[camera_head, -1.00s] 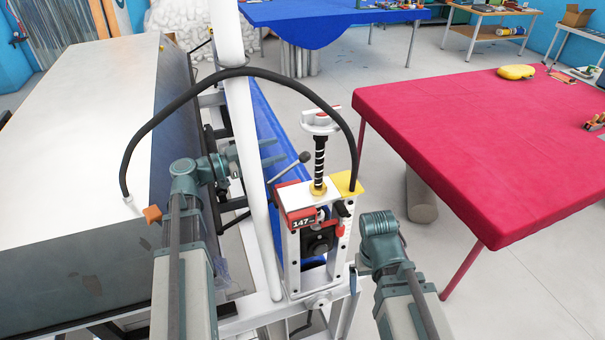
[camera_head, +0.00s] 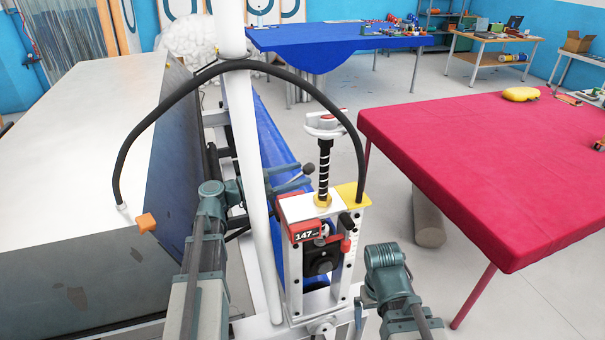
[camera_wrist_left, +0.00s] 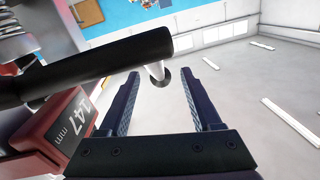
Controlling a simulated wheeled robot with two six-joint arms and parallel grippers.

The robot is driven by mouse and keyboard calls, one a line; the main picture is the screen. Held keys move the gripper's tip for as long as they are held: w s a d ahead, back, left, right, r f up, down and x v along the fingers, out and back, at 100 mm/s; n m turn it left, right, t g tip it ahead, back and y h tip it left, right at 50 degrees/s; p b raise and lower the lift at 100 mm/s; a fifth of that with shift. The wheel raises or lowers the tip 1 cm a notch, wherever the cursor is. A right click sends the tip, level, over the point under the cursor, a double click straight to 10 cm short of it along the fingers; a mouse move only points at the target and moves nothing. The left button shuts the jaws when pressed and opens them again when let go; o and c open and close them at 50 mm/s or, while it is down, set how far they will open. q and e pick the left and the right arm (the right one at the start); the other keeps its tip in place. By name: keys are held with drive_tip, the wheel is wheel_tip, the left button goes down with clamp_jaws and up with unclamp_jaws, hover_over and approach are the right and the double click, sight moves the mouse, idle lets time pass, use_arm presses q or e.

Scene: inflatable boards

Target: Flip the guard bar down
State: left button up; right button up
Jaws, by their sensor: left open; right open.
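A black arched bar (camera_head: 240,68) curves over the blue-bedded machine from a white end fitting at the left to the yellow plate at the right. I cannot tell which of these is the guard bar. My left gripper (camera_head: 289,177) is open near the lever, partly hidden by the post. In the left wrist view, a white rod with a dark round end (camera_wrist_left: 160,77) shows beyond the tips of my empty left gripper (camera_wrist_left: 166,85). My right gripper (camera_head: 364,296) is low at the machine's right; its fingers barely show.
The white post (camera_head: 262,190) rises close to my left arm. The head with the 147 mm readout (camera_head: 306,234) and the black-striped screw (camera_head: 323,170) stand between my arms. A black cylinder (camera_wrist_left: 90,68) crosses the left wrist view. A red-covered table (camera_head: 480,160) is at right.

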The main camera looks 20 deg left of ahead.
use_arm(q)
drive_tip(key=shift+x, duration=1.05)
clamp_jaws()
idle(0.7)
